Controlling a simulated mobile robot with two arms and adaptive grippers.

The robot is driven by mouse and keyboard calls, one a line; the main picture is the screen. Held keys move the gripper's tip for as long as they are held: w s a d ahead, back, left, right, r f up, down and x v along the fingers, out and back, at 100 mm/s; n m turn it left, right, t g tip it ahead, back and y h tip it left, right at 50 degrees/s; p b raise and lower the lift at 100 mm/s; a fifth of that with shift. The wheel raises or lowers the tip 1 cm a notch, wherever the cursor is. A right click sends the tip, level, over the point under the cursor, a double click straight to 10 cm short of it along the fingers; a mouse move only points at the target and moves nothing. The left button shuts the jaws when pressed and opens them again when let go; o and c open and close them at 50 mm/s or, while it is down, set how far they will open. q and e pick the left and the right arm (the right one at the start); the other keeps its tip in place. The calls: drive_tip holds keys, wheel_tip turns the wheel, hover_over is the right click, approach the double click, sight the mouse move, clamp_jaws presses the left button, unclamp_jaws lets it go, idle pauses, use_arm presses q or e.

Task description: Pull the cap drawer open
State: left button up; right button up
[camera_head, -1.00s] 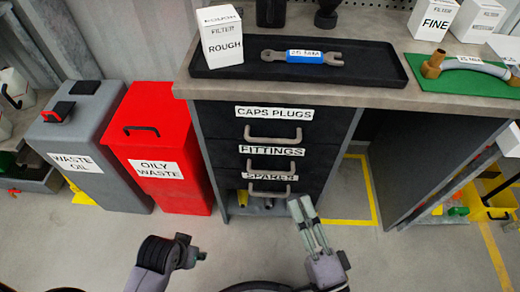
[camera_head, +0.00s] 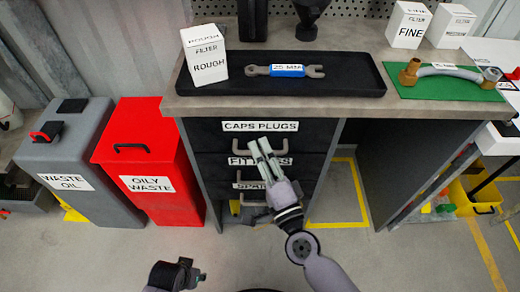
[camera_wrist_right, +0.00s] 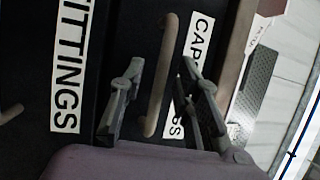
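The cap drawer (camera_head: 212,138), labelled CAPS PLUGS, is the top drawer under the bench and looks shut. Its grey bar handle (camera_head: 238,146) is partly hidden by my right gripper (camera_head: 263,146). In the right wrist view the handle (camera_wrist_right: 156,95) lies between the two fingers of my right gripper (camera_wrist_right: 161,66). The fingers are apart, one on each side of the handle, with a gap to it. Whether the tips reach to its depth is unclear. My left gripper (camera_head: 188,273) is low in the head view, away from the drawers; its fingers are not clear.
Below are the FITTINGS drawer handle (camera_head: 245,160) and a third drawer, partly hidden by my arm. The bench top carries a black tray (camera_head: 350,85) and a green mat (camera_head: 430,88). A red OILY WASTE bin (camera_head: 150,150) stands left. Floor in front is clear.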

drive_tip(key=shift+w+a+r, duration=0.1)
drive_tip(key=shift+w, duration=0.15)
drive_tip(key=shift+c, duration=0.5)
clamp_jaws()
idle(0.4)
